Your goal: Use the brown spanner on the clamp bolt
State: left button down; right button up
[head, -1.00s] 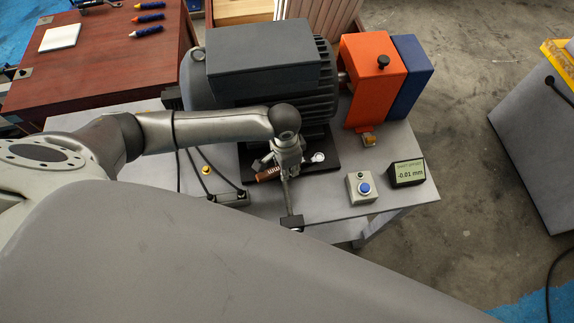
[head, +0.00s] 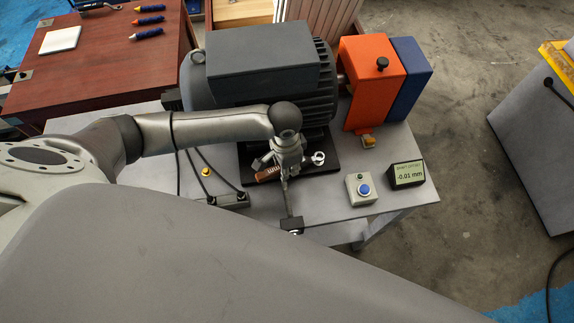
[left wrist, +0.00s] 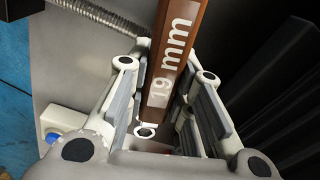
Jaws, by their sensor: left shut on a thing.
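My left gripper (head: 286,171) reaches down in front of the grey motor (head: 260,60). It is shut on the brown spanner (head: 268,175), whose handle sticks out to the left of the fingers. A pale ring (head: 318,158) shows just right of the fingers; I cannot tell for sure whether it is the spanner's end. In the left wrist view the spanner (left wrist: 171,60) runs up between the fingers (left wrist: 165,112), marked "19 mm". I cannot make out the clamp bolt; the gripper hides part of the area under it. My right gripper is not in view.
On the grey bench (head: 325,210) stand a blue-button box (head: 361,188) and a display (head: 406,174) reading -0.01 mm. An orange housing (head: 372,80) stands right of the motor. A small dark block (head: 291,226) sits at the front edge. Cables (head: 195,172) hang left of the gripper.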

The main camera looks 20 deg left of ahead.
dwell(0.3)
pick_arm(q)
jog(key=d+n, duration=0.3)
jog(key=d+n+b, duration=0.1)
jog(key=shift+s+d, duration=0.35)
jog(key=d+n, duration=0.1)
jog(key=n, duration=0.1)
jog(key=s+d+n, duration=0.1)
jog(key=d+n, duration=0.1)
jog(key=shift+b, duration=0.3)
jog(key=shift+s+d+n, duration=0.2)
jog(key=shift+d+n, duration=0.45)
jog(key=shift+n, duration=0.65)
jog(key=shift+f+b, duration=0.35)
jog(key=shift+f, duration=0.5)
